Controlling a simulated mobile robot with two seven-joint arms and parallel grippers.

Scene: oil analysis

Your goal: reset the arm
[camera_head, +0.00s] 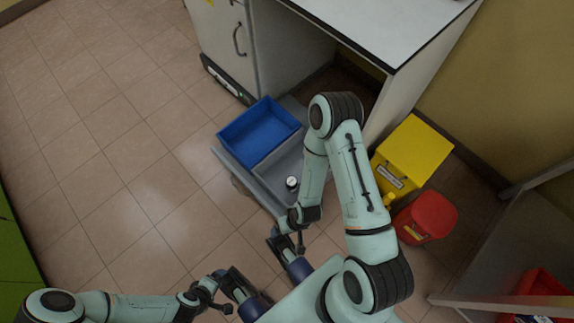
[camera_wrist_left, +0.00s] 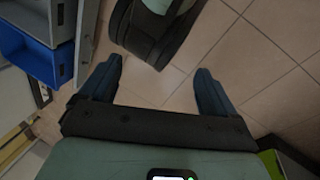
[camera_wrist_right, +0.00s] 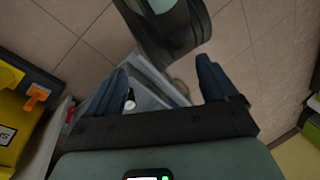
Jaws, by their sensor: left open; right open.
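My left arm comes in low from the left, and its gripper (camera_head: 246,300) is near the bottom middle of the head view. In the left wrist view the blue fingers of the left gripper (camera_wrist_left: 155,82) stand wide apart with nothing between them. My right arm rises, bends over and comes down; its gripper (camera_head: 290,258) is just in front of the cart. In the right wrist view the right gripper (camera_wrist_right: 162,80) is open, with nothing held. Behind its left finger, a small black-and-white bottle (camera_wrist_right: 130,103) shows; it also shows in the head view (camera_head: 292,183).
A grey cart (camera_head: 231,161) carries a blue bin (camera_head: 257,133) and a grey bin holding the bottle. A white-topped bench (camera_head: 390,25) stands behind. A yellow box (camera_head: 412,152) and a red bin (camera_head: 430,215) stand right of my right arm. The tiled floor at left is clear.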

